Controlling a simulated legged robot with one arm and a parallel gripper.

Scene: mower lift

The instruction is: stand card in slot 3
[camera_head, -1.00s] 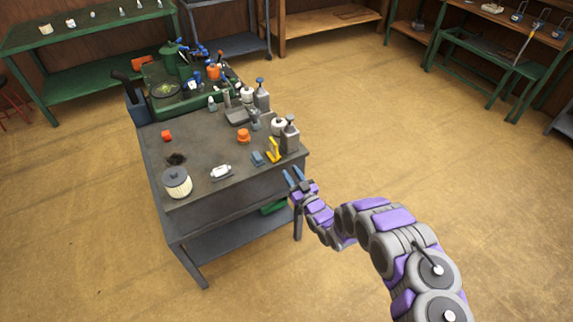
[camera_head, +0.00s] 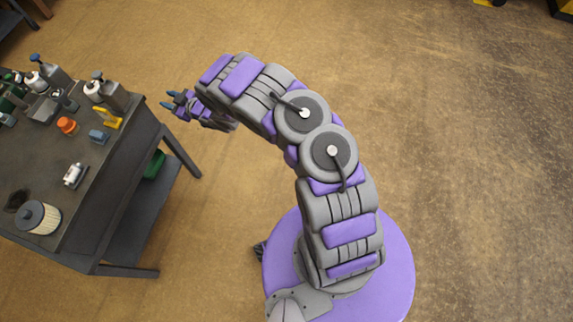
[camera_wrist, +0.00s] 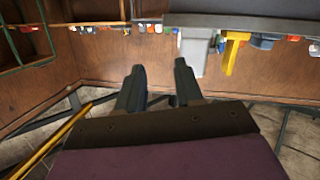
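I cannot make out a card or a numbered slot in either view. My gripper (camera_head: 168,99) is open and empty, in the air just off the right edge of the grey workbench (camera_head: 115,215) in the head view. In the wrist view its two dark fingers (camera_wrist: 160,66) are apart with nothing between them. A yellow piece also shows in the wrist view (camera_wrist: 233,50), right of the fingers.
The bench holds a cream filter with a dark lid (camera_head: 38,217), a small white part (camera_head: 74,175), an orange knob (camera_head: 67,125) and several grey pump bottles (camera_head: 108,92). A green item (camera_head: 154,164) lies on the lower shelf.

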